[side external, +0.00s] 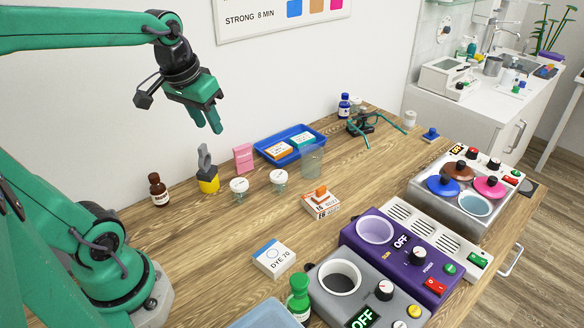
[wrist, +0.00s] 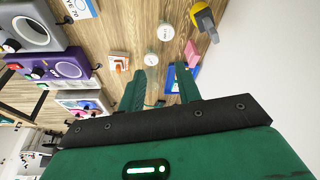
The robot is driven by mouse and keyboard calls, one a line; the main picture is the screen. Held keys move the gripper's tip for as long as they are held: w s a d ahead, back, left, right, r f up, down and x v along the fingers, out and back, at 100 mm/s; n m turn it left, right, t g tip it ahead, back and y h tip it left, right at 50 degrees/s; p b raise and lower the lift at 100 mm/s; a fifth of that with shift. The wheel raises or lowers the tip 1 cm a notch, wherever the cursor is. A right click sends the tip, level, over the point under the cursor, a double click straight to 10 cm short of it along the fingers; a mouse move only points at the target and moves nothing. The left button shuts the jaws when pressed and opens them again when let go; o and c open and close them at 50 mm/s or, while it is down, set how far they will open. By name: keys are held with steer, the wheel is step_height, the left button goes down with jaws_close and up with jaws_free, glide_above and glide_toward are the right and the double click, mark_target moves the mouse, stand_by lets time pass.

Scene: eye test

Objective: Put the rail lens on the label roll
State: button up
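My gripper (side external: 207,118) is high above the back left of the wooden table in the side external view. Its green fingers point down. In the wrist view my gripper (wrist: 160,88) has its two fingers apart with nothing between them. I cannot make out anything that is clearly a rail lens or a label roll in either view. A small orange piece (side external: 320,190) rests on a white and orange box (side external: 318,206) at mid-table. Two round white-topped jars (side external: 239,188) (side external: 278,178) stand left of it.
A blue tray (side external: 262,153) holds small boxes. A clear beaker (side external: 312,161), pink box (side external: 243,158), yellow-based tool (side external: 208,184) and brown bottle (side external: 158,192) stand near the wall. Purple (side external: 372,259) and grey (side external: 317,296) units crowd the front right. The table's left middle is fairly clear.

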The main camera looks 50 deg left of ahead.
steer(key=s+d+f+m+t+h, duration=0.1)
steer(key=s+d+m+t, duration=0.1)
steer(key=s+d, duration=0.3)
steer(key=d+m, duration=0.1)
steer(key=d, duration=0.2)
steer(key=shift+f, duration=0.2)
